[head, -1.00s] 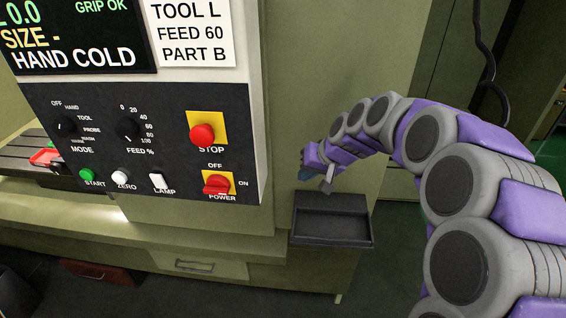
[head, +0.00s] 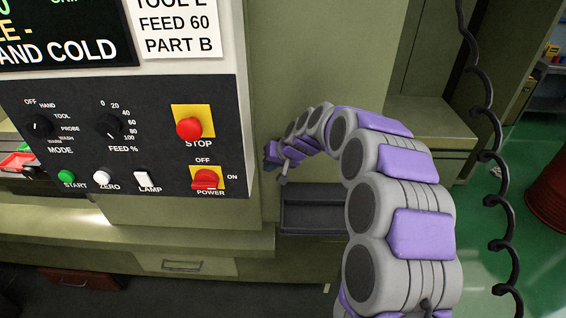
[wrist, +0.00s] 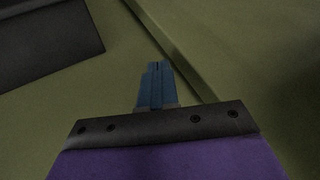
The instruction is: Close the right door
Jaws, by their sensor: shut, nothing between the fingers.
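My gripper (head: 271,164) is at the end of my purple and grey arm, in front of the olive machine just right of the control panel. In the wrist view, its blue fingers (wrist: 157,85) are together and empty. They point along a plain olive surface (wrist: 235,60), close to a raised straight edge (wrist: 170,45) running diagonally. I cannot tell whether they touch it. An olive upright panel (head: 330,50) stands behind my arm in the head view. No part is clearly recognisable as the right door, and my arm hides some of this area.
The control panel (head: 75,150) with a red STOP button (head: 189,128) and red power switch (head: 206,178) is left of my gripper. A dark tray (head: 311,221) is below it. A coiled black cable (head: 487,155) hangs at right. A red barrel (head: 548,185) stands on green floor (head: 480,230).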

